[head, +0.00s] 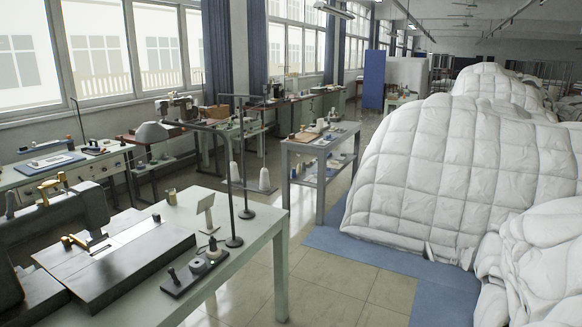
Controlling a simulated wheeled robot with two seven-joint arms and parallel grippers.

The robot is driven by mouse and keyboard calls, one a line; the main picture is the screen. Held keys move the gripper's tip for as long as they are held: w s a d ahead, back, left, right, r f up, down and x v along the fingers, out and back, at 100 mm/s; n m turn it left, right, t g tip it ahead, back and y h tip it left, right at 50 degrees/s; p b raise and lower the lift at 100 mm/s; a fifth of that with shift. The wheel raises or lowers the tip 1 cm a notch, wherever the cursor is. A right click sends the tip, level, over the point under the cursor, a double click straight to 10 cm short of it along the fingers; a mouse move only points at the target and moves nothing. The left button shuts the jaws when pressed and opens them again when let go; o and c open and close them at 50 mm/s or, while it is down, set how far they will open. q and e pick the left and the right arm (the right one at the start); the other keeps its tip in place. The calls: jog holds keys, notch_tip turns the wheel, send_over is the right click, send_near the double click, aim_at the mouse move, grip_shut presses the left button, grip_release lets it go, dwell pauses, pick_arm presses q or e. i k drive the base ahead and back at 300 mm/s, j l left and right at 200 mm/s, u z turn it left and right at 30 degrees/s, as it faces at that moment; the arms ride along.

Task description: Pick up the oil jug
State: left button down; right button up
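I cannot pick out an oil jug for certain in the head view. A small cup-like container (171,196) stands on the near sewing table (262,225), too small to identify. Small items also stand on the two-tier cart (347,134) beyond it, and none is clearly a jug. Neither of my grippers shows in this view.
A sewing machine (85,212) and a thread stand (232,170) occupy the near table. Large white duvet heaps (440,170) fill the right side on a blue mat (372,256). Tiled floor (335,282) lies open between table and mat. More benches line the windows.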

aim_at(170, 195)
jog(key=u, duration=1.4)
jog(key=i+l+z, duration=0.2)
jog(key=z, duration=0.2)
jog(key=i+l+z, duration=0.1)
jog(key=i+z, duration=0.25)
jog(key=i+l+z, duration=0.1)
jog(key=z, duration=0.3)
jog(key=i+z, duration=0.35)
jog(key=i+l+z, duration=0.1)
jog(key=i+z, duration=0.6)
jog(key=i, duration=1.6)
jog(key=i+u, duration=0.1)
jog(key=i, duration=0.6)
jog(key=i+l+u, duration=0.1)
jog(key=i, duration=0.65)
jog(key=l, duration=0.1)
